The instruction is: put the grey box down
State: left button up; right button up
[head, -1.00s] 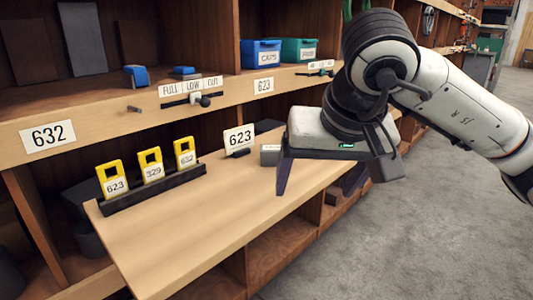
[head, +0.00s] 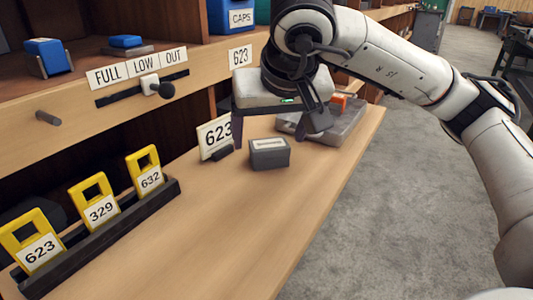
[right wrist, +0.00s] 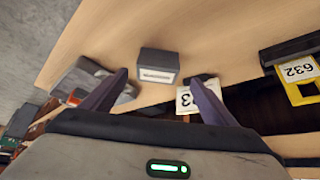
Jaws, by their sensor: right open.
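The grey box (head: 269,153) is small, with a white label on top, and rests on the wooden shelf board (head: 235,215) beside the 623 card (head: 215,137). It also shows in the right wrist view (right wrist: 158,65), beyond and between my fingertips. My right gripper (head: 270,135) is open and empty, behind and above the box; I see no contact. In the right wrist view its two fingers (right wrist: 163,78) stand wide apart. My left gripper is not in view.
A grey tray (head: 345,130) with something orange in it lies behind the box. A dark rack (head: 105,235) with yellow tags 623, 329 and 632 stands at the left. A slider marked FULL, LOW, OUT (head: 150,87) is on the shelf front. The board's near part is clear.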

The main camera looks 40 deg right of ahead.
aim_at(270, 144)
jog(key=x, duration=0.2)
jog(key=b+x, duration=0.1)
jog(key=x, duration=0.2)
jog(key=shift+w+d+f, duration=0.1)
jog(key=shift+d+f, duration=0.2)
jog(key=shift+d, duration=0.1)
jog(key=shift+r, duration=0.1)
jog(key=c, duration=1.3)
